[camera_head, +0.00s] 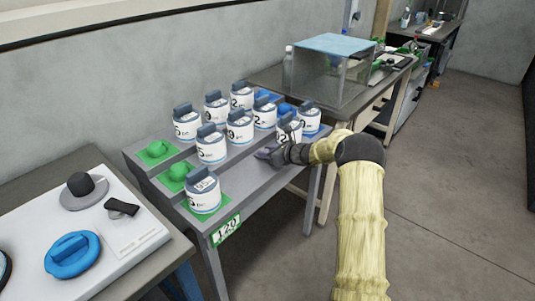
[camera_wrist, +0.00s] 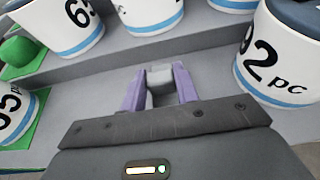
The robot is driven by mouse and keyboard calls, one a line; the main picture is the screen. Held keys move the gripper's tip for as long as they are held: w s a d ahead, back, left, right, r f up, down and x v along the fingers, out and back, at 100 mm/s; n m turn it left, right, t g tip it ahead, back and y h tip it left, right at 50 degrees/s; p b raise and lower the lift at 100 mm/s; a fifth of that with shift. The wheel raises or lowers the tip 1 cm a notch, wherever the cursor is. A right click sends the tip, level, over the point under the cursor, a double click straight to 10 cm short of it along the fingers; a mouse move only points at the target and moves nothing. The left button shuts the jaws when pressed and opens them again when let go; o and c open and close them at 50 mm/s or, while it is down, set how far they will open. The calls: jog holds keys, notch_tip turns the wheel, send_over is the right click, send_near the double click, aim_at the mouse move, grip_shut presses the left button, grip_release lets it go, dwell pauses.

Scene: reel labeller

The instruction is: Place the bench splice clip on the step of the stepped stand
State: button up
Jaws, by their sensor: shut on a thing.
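My gripper (camera_head: 267,152) reaches in from the right over the stepped stand (camera_head: 243,178). In the wrist view its two purple fingers (camera_wrist: 160,88) are shut on a small light-grey block, which appears to be the splice clip (camera_wrist: 160,80). The clip is over or on the bare lower step (camera_wrist: 75,85), in front of the riser; whether it touches is unclear. In the head view the clip is too small or hidden to make out.
White jars with blue-grey lids stand on the steps; the "92 pc" jar (camera_wrist: 283,55) is close on the right. A front jar (camera_head: 202,190) stands left on a green mat. Green lumps (camera_head: 155,150) lie at the left. A clear box (camera_head: 330,72) is behind.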

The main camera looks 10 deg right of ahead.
jog(key=shift+f, duration=0.2)
jog(key=o, duration=1)
jog(key=shift+c, duration=0.2)
jog(key=shift+r, duration=0.15)
jog(key=v, duration=1.2)
jog(key=shift+s, duration=0.1)
